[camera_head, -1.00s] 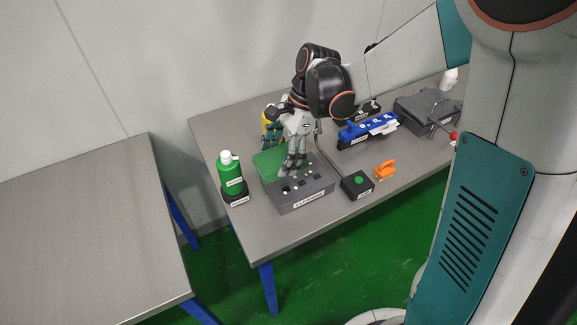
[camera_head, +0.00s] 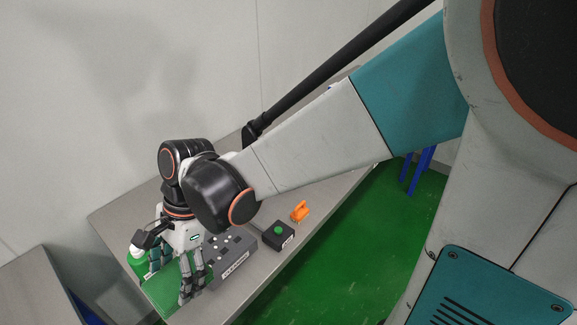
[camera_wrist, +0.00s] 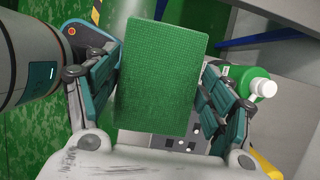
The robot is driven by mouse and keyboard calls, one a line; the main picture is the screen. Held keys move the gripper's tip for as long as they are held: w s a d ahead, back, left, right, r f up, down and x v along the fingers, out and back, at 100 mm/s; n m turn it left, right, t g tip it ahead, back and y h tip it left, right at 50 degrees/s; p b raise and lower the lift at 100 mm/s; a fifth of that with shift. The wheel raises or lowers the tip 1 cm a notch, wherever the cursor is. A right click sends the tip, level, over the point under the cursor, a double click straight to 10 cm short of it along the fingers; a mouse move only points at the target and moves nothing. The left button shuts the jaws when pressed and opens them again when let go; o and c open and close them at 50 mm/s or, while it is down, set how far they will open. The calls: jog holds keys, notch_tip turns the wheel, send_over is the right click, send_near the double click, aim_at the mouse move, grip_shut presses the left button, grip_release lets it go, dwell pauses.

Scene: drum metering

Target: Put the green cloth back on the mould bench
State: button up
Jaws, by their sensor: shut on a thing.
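The green cloth (camera_wrist: 158,75), a flat, stiff-looking rectangle, is between the two fingers of my gripper (camera_wrist: 160,95) in the wrist view. My gripper (camera_head: 189,290) is shut on it. In the head view the cloth (camera_head: 162,292) shows beside the fingers, left of the grey box (camera_head: 230,262) and in front of the green bottle (camera_head: 138,262). Part of the cloth is hidden by my fingers. I cannot tell its exact height above the bench (camera_head: 330,205), or whether this is the mould bench.
A black box with a green button (camera_head: 278,236) and an orange tool (camera_head: 300,211) stand to the right of the grey box. Another grey table (camera_head: 35,292) is at the lower left, across a gap. My arm hides the bench's back part.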

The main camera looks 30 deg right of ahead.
aim_at(195, 322)
notch_tip(195, 322, down, 18)
jog(key=b, duration=0.6)
jog(key=shift+r, duration=0.2)
jog(key=shift+f, duration=0.2)
jog(key=o, duration=1.1)
jog(key=shift+r, duration=0.2)
